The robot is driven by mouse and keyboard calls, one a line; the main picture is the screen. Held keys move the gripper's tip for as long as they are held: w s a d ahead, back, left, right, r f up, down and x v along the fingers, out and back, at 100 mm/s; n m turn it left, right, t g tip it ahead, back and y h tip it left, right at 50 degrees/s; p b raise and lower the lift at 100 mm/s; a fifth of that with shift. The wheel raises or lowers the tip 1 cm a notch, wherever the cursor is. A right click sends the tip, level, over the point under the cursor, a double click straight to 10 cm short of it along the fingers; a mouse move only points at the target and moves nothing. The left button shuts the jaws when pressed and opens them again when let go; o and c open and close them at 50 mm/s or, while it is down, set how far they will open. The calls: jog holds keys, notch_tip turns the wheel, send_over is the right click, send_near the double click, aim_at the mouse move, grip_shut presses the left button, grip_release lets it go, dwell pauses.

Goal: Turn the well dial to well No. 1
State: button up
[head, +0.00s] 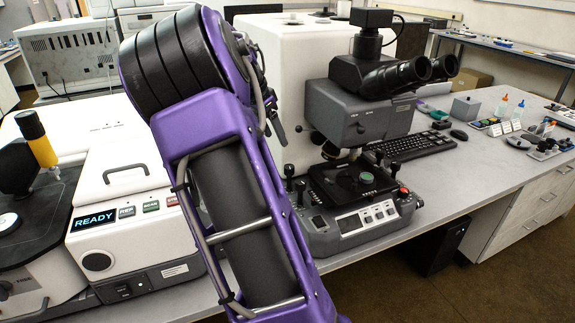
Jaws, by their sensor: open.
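The microscope (365,110) stands on the bench right of my arm, with black eyepieces at its top. A small round dark part with a green centre (366,178) sits on its black stage (335,187). It may be the well dial, but no well number is readable. My purple arm rises across the middle of the head view and hides the area behind it. Dark parts at the arm's far end, seemingly my gripper (277,127), show beside the microscope's white housing, left of and above the stage. They look empty and clear of the stage; most of the gripper is hidden.
The microscope base has a display panel (366,218), black knobs and a red button (403,191). A white instrument (125,190) reading READY stands left of my arm. A keyboard (410,147) and mouse (458,134) lie right. Bare bench (465,175) shows at front right.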

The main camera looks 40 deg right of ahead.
aim_at(289, 166)
jog(key=b+x, duration=0.1)
jog(key=x, duration=1.1)
jog(key=shift+f, duration=0.2)
grip_shut()
